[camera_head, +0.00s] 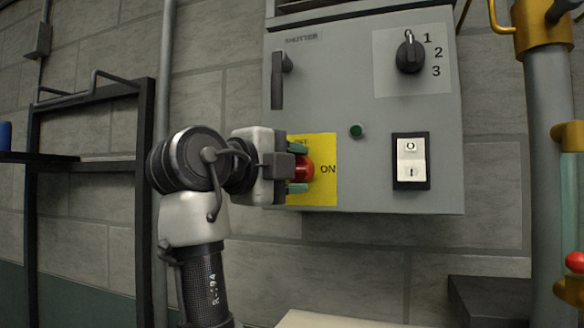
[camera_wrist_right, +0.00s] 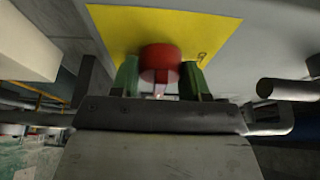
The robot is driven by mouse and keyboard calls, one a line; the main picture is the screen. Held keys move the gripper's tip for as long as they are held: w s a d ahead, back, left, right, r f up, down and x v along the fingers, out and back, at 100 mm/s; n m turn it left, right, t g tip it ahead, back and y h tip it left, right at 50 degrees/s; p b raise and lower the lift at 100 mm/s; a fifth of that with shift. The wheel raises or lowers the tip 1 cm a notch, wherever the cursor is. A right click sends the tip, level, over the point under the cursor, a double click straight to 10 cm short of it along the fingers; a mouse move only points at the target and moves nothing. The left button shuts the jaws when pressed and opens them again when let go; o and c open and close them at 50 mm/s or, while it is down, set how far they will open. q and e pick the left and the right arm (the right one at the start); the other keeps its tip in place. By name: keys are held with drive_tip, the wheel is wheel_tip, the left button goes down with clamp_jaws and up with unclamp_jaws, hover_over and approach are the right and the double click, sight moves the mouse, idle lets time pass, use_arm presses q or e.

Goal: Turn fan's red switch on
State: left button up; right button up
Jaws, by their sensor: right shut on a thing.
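The red switch (camera_head: 304,169) sits on a yellow plate (camera_head: 324,183) on the front of the grey control box (camera_head: 365,170). The word ON shows to its right, and lettering above it is partly hidden. My right gripper (camera_head: 298,168) is at the switch, with one green fingertip above it and one below. In the right wrist view the red switch (camera_wrist_right: 160,64) lies between the two green fingers (camera_wrist_right: 159,80), which are shut on it. The yellow plate is behind it. My left gripper is in neither view.
The box also carries a shutter handle (camera_head: 280,80), a dial (camera_head: 410,57) marked 1, 2, 3, a green button (camera_head: 357,131) and a white rocker switch (camera_head: 411,160). A grey pipe (camera_head: 552,150) stands at right, and a black rack (camera_head: 142,200) at left.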

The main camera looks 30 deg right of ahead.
drive_tip(key=shift+f, duration=0.1)
drive_tip(key=o, duration=0.9)
drive_tip(key=shift+s, duration=0.1)
drive_tip(key=shift+c, duration=0.2)
drive_tip(key=b+v, duration=0.3)
drive_tip(key=v, duration=0.7)
drive_tip(key=shift+a, duration=0.35)
drive_tip(key=shift+s, duration=0.15)
